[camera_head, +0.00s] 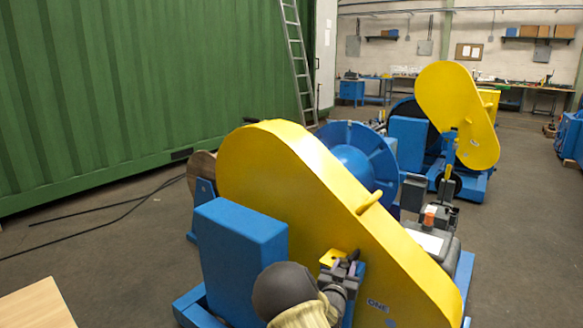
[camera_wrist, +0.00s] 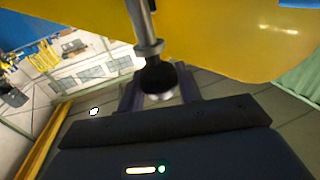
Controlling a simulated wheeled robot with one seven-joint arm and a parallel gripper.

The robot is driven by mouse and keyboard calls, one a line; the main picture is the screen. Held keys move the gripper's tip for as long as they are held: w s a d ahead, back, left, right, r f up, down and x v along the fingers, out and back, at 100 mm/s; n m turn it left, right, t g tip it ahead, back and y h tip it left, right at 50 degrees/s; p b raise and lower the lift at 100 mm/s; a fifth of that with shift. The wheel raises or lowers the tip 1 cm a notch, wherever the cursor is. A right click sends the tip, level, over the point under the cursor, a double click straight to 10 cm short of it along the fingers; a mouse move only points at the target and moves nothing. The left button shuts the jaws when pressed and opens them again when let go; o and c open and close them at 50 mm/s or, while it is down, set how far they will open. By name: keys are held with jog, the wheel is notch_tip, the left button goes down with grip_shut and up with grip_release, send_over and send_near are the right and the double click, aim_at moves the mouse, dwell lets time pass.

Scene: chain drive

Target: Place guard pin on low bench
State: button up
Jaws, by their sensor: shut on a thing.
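My gripper (camera_head: 343,274) is at the near face of the large yellow chain guard (camera_head: 290,180), beside a small yellow tab (camera_head: 330,258). In the wrist view my gripper (camera_wrist: 160,97) is shut on the guard pin (camera_wrist: 148,42), a metal rod with a collar and a dark round end between the jaws. The pin's far end runs up out of the picture, in front of the yellow guard, so I cannot tell whether it sits in the guard. In the head view the pin is too small to make out. A tan wooden top (camera_head: 35,305) at bottom left may be the low bench.
A blue box housing (camera_head: 240,245) stands left of my gripper, and a blue spoked reel (camera_head: 352,160) behind the guard. A second machine with a yellow guard (camera_head: 455,105) is farther back. Black cables (camera_head: 110,208) lie on the floor near the green container (camera_head: 140,80).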

jog(key=s+f+y, duration=0.1)
jog(key=s+f, duration=0.4)
jog(key=s, duration=0.3)
jog(key=s+f, duration=0.5)
jog(key=s, duration=0.3)
notch_tip(320, 180, up, 21)
jog(key=s+n+t+y+p, duration=0.1)
jog(key=n+y+p, duration=0.3)
jog(key=p, duration=2.5)
jog(key=shift+s+a+f+y, duration=0.15)
jog(key=shift+s+y, duration=0.75)
jog(key=shift+f, duration=0.1)
jog(key=s+f, duration=0.4)
jog(key=f, duration=0.1)
jog(key=shift+s+f, duration=0.2)
